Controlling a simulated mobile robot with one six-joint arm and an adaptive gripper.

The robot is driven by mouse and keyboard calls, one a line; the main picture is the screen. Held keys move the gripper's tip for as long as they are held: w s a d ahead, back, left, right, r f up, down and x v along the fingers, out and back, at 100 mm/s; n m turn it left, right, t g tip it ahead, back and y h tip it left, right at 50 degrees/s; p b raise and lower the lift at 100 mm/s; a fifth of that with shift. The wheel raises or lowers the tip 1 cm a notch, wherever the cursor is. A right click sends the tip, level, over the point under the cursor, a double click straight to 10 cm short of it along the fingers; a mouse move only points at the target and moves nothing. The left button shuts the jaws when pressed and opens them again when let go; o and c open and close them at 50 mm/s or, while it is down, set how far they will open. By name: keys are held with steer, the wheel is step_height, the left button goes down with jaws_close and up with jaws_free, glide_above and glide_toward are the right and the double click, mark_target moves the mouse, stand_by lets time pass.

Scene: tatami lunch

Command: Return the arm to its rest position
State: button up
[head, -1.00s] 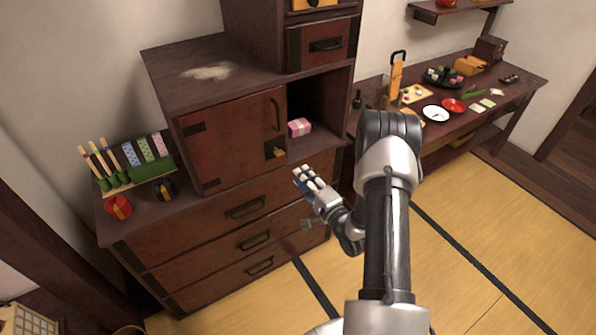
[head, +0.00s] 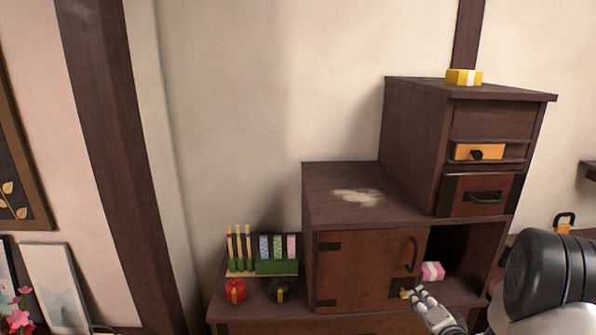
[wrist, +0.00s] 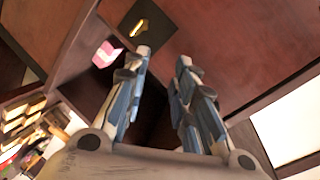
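My gripper (head: 418,292) shows at the lower right of the head view, in front of the stepped cabinet, with my dark arm joint to its right. In the wrist view my gripper (wrist: 163,56) has its two blue-grey fingers apart with nothing between them, so it is open and empty. The cabinet's sliding door (head: 360,266) and a pink box (head: 432,271) in the open compartment lie behind it in the head view. The pink box also shows in the wrist view (wrist: 106,54). Most of my arm is out of the head view.
A green rack (head: 277,267), a red item (head: 235,291) and a dark item (head: 280,290) stand on the lower left ledge. Pictures and flowers are at far left.

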steer(key=s+a+r+n+g+h, duration=0.2)
steer(key=s+a+r+n+g, duration=0.5)
steer(key=s+r, duration=0.6)
steer(key=s+a+r+n+g, duration=0.1)
steer(key=s+a, duration=0.3)
steer(key=s, duration=0.3)
steer(key=s+a+r+n+g+y, duration=0.1)
steer(key=s+a, duration=0.3)
steer(key=s, duration=0.4)
steer(key=s+a+r+n+y, duration=0.1)
steer(key=s+a+n, duration=0.2)
steer(key=s, duration=0.4)
steer(key=shift+s+a+g, duration=0.2)
steer(key=shift+a+g, duration=0.2)
steer(key=shift+a, duration=0.15)
steer(key=shift+o, duration=0.5)
steer(key=shift+r, duration=0.15)
